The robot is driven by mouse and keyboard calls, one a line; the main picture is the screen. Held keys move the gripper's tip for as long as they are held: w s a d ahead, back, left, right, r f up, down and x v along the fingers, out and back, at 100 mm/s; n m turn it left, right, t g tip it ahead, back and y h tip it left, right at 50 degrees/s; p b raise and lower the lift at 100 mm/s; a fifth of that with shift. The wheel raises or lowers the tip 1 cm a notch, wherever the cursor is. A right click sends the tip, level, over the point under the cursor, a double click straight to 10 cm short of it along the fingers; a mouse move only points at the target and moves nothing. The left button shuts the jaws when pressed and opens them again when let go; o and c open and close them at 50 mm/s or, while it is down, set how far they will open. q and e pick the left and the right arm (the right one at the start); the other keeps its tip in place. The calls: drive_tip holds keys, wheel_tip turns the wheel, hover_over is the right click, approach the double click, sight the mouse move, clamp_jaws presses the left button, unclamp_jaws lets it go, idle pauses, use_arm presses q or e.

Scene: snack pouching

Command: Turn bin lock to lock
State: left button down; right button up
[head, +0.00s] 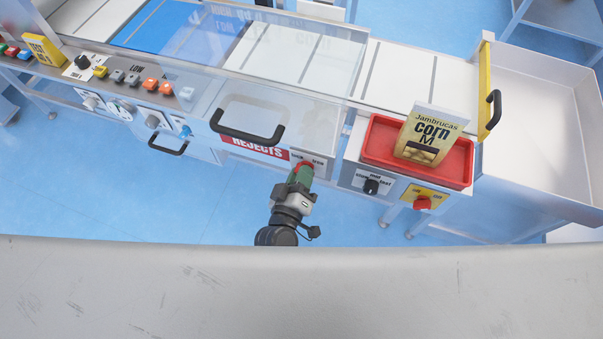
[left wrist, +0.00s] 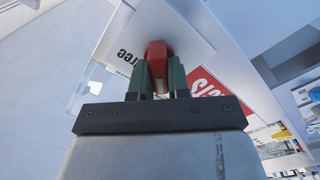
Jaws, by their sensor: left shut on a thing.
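The bin lock is a red knob (left wrist: 156,52) on a pale plate, right of the red REJECTS sign (head: 255,149) in the head view. My left gripper (head: 301,174) reaches up to the machine's front there, its green fingers shut around the knob. In the left wrist view the left gripper (left wrist: 155,80) has one finger on each side of the red knob. The word "free" shows beside it; the other marking is mostly hidden by the gripper. I cannot tell exactly which way the knob points. My right gripper is not in view.
A clear cover with a black handle (head: 247,125) sits above the REJECTS sign. A red tray (head: 377,150) holds a corn pouch (head: 425,135) to the right. Below it are a black knob (head: 371,187) and a red knob (head: 422,203). A white bin (head: 545,110) stands far right.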

use_arm(q)
drive_tip(key=c, duration=1.1)
unclamp_jaws()
drive_tip(key=b+v, duration=0.1)
drive_tip(key=v, duration=0.9)
drive_tip(key=shift+s+a, duration=0.1)
drive_tip(key=shift+s, duration=0.3)
